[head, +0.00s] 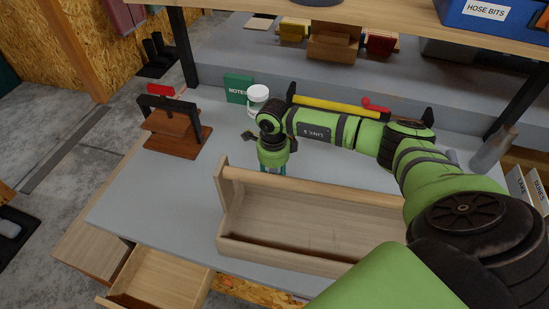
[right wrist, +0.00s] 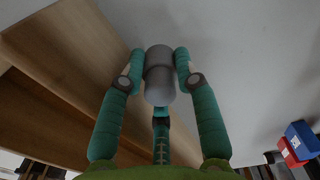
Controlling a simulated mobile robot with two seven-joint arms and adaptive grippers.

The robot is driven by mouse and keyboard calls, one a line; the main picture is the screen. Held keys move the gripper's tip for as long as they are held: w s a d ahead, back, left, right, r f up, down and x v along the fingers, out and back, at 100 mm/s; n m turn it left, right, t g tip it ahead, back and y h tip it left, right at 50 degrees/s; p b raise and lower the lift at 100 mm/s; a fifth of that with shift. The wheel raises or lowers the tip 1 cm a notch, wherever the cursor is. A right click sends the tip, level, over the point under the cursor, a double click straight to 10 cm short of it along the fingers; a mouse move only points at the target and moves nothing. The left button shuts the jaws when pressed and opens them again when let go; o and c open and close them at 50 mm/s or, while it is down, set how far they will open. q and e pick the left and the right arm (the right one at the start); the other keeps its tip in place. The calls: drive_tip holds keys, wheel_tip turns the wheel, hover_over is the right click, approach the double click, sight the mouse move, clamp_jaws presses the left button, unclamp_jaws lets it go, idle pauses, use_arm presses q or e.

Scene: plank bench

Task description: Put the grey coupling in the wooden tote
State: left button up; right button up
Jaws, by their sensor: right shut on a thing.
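The wooden tote (head: 300,222) stands on the grey bench top in the head view, with a long handle bar across it. I see no contents in the part of it that shows; my arm hides its right end. It also shows in the right wrist view (right wrist: 62,60), at the left. My right gripper (head: 274,170) points down just behind the tote's left part. In the right wrist view its teal fingers are shut on the grey coupling (right wrist: 160,78), a stepped cylinder. The head view does not show the coupling clearly. My left gripper is not in view.
A wooden stand with a black frame and red top (head: 172,125) is at the left. An open drawer (head: 160,275) juts out front left.

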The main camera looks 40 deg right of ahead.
drive_tip(key=shift+f, duration=1.55)
drive_tip(key=o, duration=0.9)
drive_tip(key=shift+r, duration=0.15)
drive_tip(key=shift+o, duration=0.2)
